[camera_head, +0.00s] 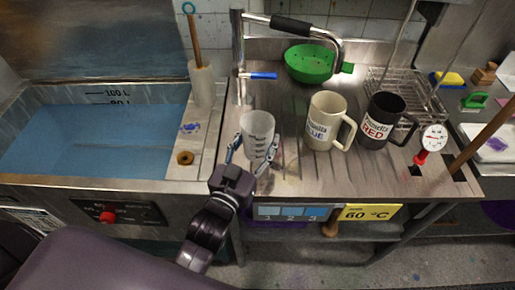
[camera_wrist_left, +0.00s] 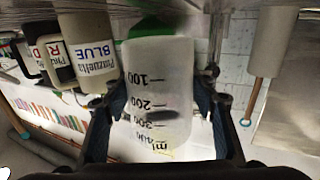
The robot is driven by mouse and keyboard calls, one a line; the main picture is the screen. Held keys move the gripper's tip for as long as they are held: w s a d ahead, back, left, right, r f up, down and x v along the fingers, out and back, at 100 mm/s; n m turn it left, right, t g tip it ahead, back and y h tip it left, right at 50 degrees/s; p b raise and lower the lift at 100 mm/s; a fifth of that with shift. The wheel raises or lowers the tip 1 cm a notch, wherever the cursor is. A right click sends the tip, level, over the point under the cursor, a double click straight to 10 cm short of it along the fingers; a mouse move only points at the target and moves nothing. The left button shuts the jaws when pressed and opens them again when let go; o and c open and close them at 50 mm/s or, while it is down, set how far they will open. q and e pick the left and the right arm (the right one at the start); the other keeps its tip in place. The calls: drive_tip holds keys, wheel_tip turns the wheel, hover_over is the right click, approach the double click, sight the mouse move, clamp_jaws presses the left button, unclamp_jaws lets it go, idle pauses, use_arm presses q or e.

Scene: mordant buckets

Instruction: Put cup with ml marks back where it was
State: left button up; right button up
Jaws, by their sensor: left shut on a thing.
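The clear cup with ml marks (camera_head: 258,128) is upright at the left part of the steel drainboard (camera_head: 285,170). My left gripper (camera_head: 252,152) is shut on it, one finger on each side. In the left wrist view the cup (camera_wrist_left: 158,85) fills the space between the gripper's fingers (camera_wrist_left: 160,110), and its marks from 100 to 400 show upside down. I cannot tell whether the cup's base touches the drainboard. My right gripper is not in view.
A cream mug labelled BLUE (camera_head: 325,120) and a dark mug labelled RED (camera_head: 378,120) stand right of the cup. A green colander (camera_head: 310,62) lies behind. The tap (camera_head: 239,60) rises behind the cup. A blue-water tank (camera_head: 90,140) is at left.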

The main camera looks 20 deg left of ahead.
sight(258, 149)
use_arm(q)
wheel_tip(258, 149, down, 4)
drive_tip(key=shift+r, duration=0.25)
drive_tip(key=shift+f, duration=0.15)
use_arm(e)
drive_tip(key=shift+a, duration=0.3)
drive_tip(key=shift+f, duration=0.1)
use_arm(q)
drive_tip(key=shift+f, duration=0.15)
drive_tip(key=o, duration=1.4)
drive_tip(key=s, duration=0.3)
drive_tip(key=s+b, duration=0.1)
drive_tip(key=s, duration=0.3)
drive_tip(key=s+a+b, duration=0.1)
drive_tip(key=s, duration=0.3)
drive_tip(key=shift+s+r, duration=0.2)
drive_tip(key=shift+s, duration=0.3)
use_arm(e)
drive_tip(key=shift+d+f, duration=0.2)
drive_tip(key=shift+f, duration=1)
